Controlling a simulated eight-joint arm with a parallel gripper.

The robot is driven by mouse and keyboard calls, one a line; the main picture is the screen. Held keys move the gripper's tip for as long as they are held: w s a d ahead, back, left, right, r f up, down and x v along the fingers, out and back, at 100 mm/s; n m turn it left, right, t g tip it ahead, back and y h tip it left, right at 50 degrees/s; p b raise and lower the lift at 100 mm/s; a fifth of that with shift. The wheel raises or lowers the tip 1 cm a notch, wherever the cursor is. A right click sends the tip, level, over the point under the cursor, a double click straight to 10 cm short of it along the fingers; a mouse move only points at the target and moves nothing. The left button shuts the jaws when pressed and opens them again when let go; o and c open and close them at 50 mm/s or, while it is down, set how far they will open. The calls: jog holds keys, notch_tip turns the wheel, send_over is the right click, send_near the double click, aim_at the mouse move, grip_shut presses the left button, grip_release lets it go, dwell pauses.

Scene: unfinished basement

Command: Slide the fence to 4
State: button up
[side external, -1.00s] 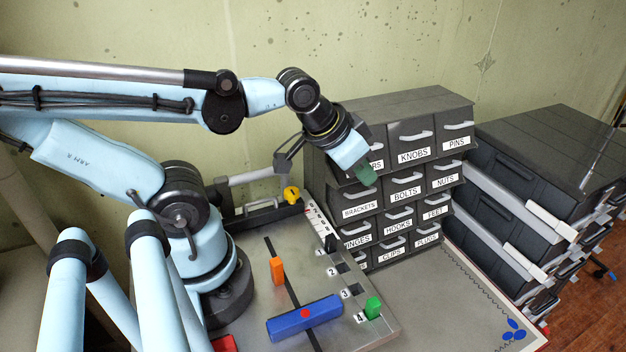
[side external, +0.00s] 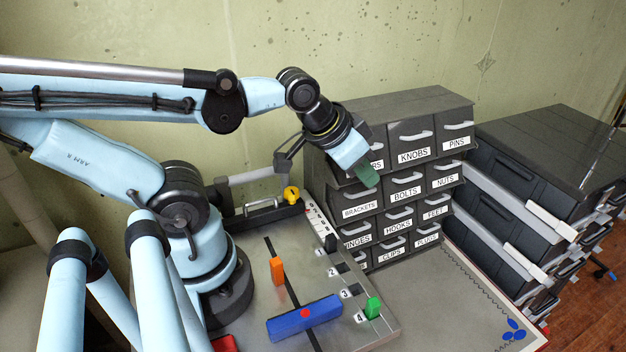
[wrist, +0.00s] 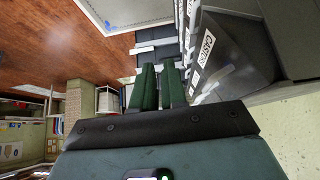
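The blue fence bar (side external: 303,320) with a red dot on top lies across the dark slot (side external: 291,292) of the grey board (side external: 318,284), near the mark 4. Numbers run along the board's right edge, and a green block (side external: 373,307) stands beside the 4. An orange upright piece (side external: 277,270) stands by the slot behind the bar. My gripper (side external: 369,178), with green fingers, is high above and behind the board, in front of the drawer cabinet and away from the bar. In the wrist view its fingers (wrist: 160,82) show a narrow gap with nothing held.
The labelled drawer cabinet (side external: 398,160) stands close behind my gripper. A black stand with a yellow knob (side external: 291,194) is at the board's back. Dark stacked drawers (side external: 530,190) are at right. The bench right of the board (side external: 440,305) is mostly clear.

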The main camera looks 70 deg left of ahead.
jog(key=shift+o, duration=0.6)
jog(key=shift+r, duration=0.35)
notch_tip(320, 180, up, 8)
jog(key=f, duration=0.1)
jog(key=g+h, duration=0.2)
jog(key=g, duration=0.5)
send_over(261, 210)
jog(key=shift+f, duration=8.1)
grip_shut()
